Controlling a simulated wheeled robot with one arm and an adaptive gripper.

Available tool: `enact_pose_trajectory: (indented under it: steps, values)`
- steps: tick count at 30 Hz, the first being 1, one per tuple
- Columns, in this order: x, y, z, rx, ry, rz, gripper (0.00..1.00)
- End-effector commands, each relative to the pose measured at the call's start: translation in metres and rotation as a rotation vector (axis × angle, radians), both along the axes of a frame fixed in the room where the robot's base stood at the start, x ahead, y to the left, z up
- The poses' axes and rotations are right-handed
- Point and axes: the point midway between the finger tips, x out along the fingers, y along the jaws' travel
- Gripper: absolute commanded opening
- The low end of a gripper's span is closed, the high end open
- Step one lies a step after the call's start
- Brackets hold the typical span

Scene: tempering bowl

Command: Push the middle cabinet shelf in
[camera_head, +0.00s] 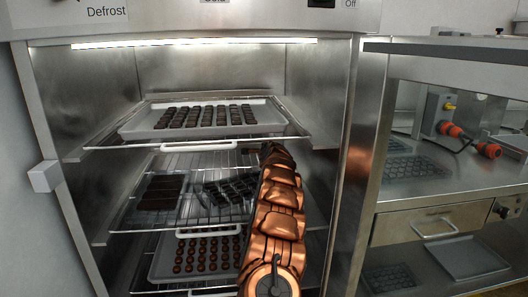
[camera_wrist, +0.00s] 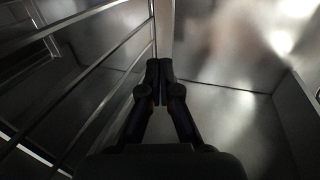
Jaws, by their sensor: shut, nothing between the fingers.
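The middle cabinet shelf (camera_head: 205,160) is a wire rack with a white front handle (camera_head: 208,233). Dark chocolate slabs (camera_head: 160,192) and a dark mould (camera_head: 228,190) lie on it. My copper arm crosses in front of its right part and hides it. My gripper (camera_wrist: 160,76) is shut and empty in the wrist view. Its fingertips are close beside wire rack bars (camera_wrist: 100,92) on the left, near a steel wall; I cannot tell whether they touch. The fingers are hidden behind my arm in the head view.
The top shelf holds a tray (camera_head: 125,132) of chocolates, and a lower tray (camera_head: 165,262) holds round ones. The cabinet's steel side wall (camera_head: 325,90) stands close on the right. A counter (camera_head: 440,185) with moulds is farther right.

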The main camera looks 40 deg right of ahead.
Motion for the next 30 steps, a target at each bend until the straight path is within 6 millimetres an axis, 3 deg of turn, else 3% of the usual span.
enact_pose_trajectory:
  steps: [30]
  values:
    - [-0.057,0.041,0.02,0.004,0.002,0.004,0.0]
